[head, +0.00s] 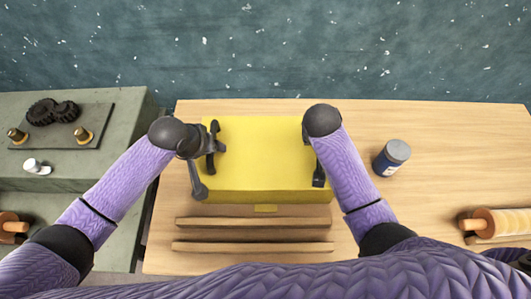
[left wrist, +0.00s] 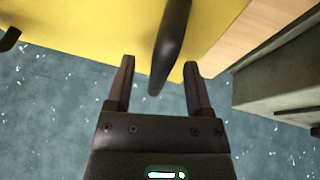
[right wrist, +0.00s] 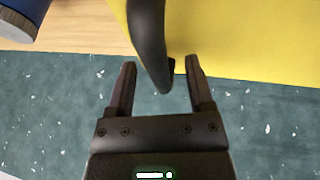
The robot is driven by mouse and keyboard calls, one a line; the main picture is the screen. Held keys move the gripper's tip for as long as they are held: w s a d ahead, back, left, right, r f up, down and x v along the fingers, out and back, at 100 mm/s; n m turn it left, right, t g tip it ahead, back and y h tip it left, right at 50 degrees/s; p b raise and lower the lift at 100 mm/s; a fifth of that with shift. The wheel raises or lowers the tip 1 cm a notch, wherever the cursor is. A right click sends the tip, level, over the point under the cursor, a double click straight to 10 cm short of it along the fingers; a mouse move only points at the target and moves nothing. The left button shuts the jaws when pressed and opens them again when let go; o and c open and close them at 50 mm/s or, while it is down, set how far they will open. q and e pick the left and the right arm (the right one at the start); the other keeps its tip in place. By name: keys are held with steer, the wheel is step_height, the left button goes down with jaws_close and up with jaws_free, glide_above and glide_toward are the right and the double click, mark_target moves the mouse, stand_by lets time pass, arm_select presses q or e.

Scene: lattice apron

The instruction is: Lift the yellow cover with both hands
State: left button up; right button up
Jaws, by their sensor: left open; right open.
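The yellow cover (head: 262,150) is a box-like block sitting on the wooden table, with a dark handle at its left and right sides. My left gripper (head: 211,152) is at the left side. In the left wrist view the left handle (left wrist: 172,45) passes between its open fingers (left wrist: 160,65), with gaps on both sides. My right gripper is at the right side, mostly hidden by its own wrist in the head view. In the right wrist view the right handle (right wrist: 148,45) reaches between its open fingers (right wrist: 160,64). I cannot tell whether either touches.
Two wooden strips (head: 252,247) lie in front of the cover. A blue jar with a grey lid (head: 391,157) stands to the right. A rolling-pin-like roller (head: 500,222) is at far right. A grey-green bench (head: 115,160) with gears (head: 52,112) is at left.

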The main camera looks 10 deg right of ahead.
arm_select(q)
steer(key=shift+w+d+f, duration=0.1)
steer(key=shift+w+f, duration=0.05)
steer(key=shift+f, duration=0.35)
arm_select(e)
steer(key=shift+w+d+f, duration=0.1)
steer(key=shift+w+f, duration=0.05)
steer(key=shift+f, duration=0.3)
arm_select(q)
jaws_close()
arm_select(e)
jaws_close()
arm_select(q)
steer(key=shift+r, duration=0.15)
arm_select(e)
steer(key=shift+r, duration=0.1)
